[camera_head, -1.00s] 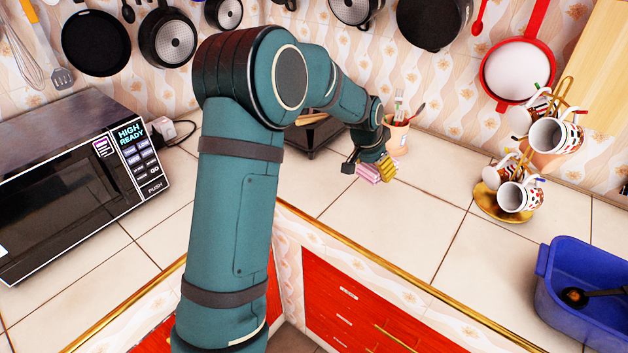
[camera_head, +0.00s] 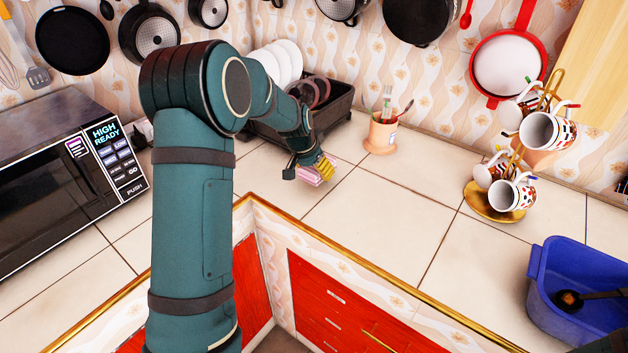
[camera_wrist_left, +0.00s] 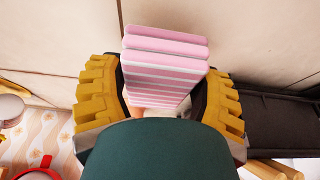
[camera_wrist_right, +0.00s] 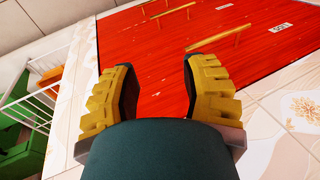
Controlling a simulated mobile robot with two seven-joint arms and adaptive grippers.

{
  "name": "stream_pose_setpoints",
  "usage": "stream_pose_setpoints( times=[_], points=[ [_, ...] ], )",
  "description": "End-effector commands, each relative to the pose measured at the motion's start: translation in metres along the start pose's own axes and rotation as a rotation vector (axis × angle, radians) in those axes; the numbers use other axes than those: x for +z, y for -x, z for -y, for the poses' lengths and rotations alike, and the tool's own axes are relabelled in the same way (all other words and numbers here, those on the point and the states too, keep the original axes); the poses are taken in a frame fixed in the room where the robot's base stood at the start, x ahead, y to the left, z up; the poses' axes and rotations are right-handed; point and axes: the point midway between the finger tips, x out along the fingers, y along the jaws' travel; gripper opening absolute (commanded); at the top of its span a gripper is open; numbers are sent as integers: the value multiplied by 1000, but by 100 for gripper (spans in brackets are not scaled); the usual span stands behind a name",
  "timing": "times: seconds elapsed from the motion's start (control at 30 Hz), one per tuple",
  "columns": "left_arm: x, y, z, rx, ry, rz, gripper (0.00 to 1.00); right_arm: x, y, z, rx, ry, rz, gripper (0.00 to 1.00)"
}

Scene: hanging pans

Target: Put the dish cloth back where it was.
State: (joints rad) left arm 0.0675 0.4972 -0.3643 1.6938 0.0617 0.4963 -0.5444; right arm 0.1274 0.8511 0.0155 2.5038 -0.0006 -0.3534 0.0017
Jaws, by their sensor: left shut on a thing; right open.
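The dish cloth (camera_wrist_left: 165,62) is a folded pink and white striped stack between the yellow fingers of my left gripper (camera_wrist_left: 160,100). In the head view the cloth (camera_head: 313,176) shows at the end of my left arm, just above or on the tiled counter; I cannot tell whether it touches. My left gripper (camera_head: 308,166) is shut on it, in front of the black dish rack (camera_head: 262,133). My right gripper (camera_wrist_right: 155,90) is open and empty, with red cabinet fronts beyond it. It does not show in the head view.
A utensil cup (camera_head: 380,136) stands right of the rack. A mug tree (camera_head: 497,213) and a blue basin (camera_head: 585,320) stand farther right. The microwave (camera_head: 70,180) is at the left. Pans hang on the back wall.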

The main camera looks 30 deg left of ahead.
Motion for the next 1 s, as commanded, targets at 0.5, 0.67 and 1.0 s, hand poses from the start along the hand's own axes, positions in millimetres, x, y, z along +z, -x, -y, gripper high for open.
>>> stream_pose_setpoints(
  times=[0.5,0.67,1.0],
  points=[
    [14,-34,0,1,0,1,35,-1,-9,-3,0,1,-5,44],
    [16,-37,0,1,0,1,81,-2,-12,-4,0,1,-6,44],
    [15,-35,0,1,0,1,100,-2,-10,-4,0,1,-6,44]
  ],
)
